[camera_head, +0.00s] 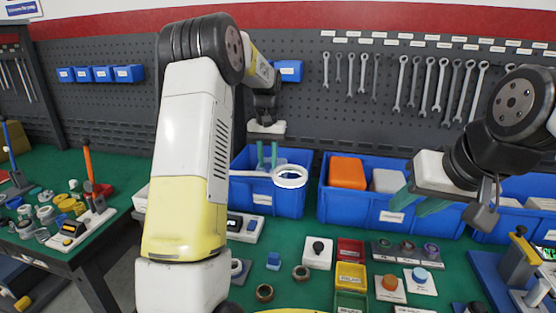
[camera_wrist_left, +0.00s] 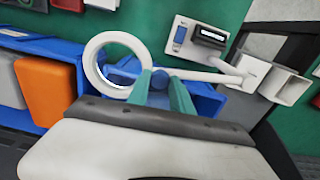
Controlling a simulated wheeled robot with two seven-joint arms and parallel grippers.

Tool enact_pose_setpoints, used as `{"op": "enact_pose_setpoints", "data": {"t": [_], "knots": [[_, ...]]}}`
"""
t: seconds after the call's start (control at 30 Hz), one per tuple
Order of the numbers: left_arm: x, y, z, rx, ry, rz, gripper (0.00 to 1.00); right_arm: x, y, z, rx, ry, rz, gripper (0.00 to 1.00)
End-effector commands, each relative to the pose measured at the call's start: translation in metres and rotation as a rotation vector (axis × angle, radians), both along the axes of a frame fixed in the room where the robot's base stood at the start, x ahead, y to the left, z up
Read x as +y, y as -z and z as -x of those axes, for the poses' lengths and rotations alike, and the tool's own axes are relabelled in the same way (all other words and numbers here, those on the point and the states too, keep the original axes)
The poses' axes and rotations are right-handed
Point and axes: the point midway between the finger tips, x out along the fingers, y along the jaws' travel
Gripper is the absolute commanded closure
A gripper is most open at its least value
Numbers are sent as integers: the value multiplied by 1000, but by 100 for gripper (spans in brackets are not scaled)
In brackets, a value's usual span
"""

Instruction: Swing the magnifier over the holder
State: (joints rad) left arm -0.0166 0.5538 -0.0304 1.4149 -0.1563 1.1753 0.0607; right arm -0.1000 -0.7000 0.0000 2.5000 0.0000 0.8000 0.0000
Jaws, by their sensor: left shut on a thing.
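The magnifier is a white ring (camera_head: 290,176) on a thin white arm, in front of the left blue bin in the head view. In the left wrist view its ring (camera_wrist_left: 90,62) is at left, and its arm runs right to a white bracket (camera_wrist_left: 287,86). My left gripper (camera_head: 267,163) points down and is shut on the magnifier beside the ring; its teal fingers (camera_wrist_left: 162,88) show in the wrist view. My right gripper (camera_head: 413,203) is open and empty above the middle blue bin. I cannot tell which fixture is the holder; a white block with a black knob (camera_head: 318,253) stands on the bench.
Blue bins stand along the back, one with an orange block (camera_head: 347,173). A white device with a display (camera_head: 243,227) lies below the magnifier. Small colored trays (camera_head: 350,276), button boxes (camera_head: 391,288) and loose rings (camera_head: 265,292) crowd the green bench.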

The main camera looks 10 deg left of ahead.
Motion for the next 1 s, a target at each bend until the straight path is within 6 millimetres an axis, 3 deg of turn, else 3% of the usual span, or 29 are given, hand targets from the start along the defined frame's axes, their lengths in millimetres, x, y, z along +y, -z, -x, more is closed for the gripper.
{"op": "enact_pose_setpoints", "data": {"t": [0.57, 1.0], "knots": [[-1, -1, 7, -1, 38, 0, 100, 0, 0, 0, 0, 0, 0, 64], [3, -1, 59, 0, 353, 0, 100, 0, 0, 0, 0, 0, 0, 64]]}}
